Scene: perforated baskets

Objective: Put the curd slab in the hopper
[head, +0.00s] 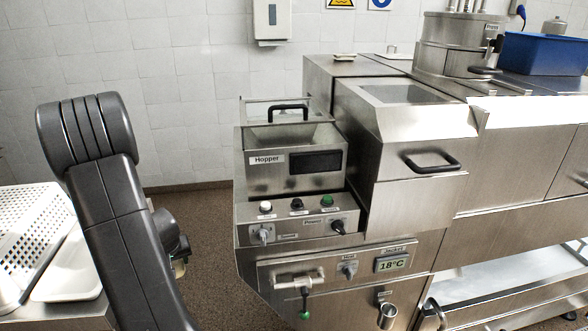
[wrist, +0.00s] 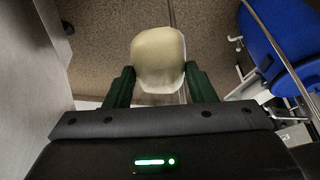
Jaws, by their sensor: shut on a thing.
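The curd slab (wrist: 158,58) is a pale yellow block with rounded corners. My gripper (wrist: 160,72) is shut on it, with one green finger on each side in the wrist view. The slab is held above the brown floor. The steel hopper (head: 265,178) stands right of my arm, apart from the gripper.
Below the hopper are knobs and buttons on a panel (head: 285,232). A white perforated basket (head: 25,235) and a white tray (head: 72,280) lie at the left. A steel machine (head: 420,190) fills the right. Brown floor (head: 205,215) lies between.

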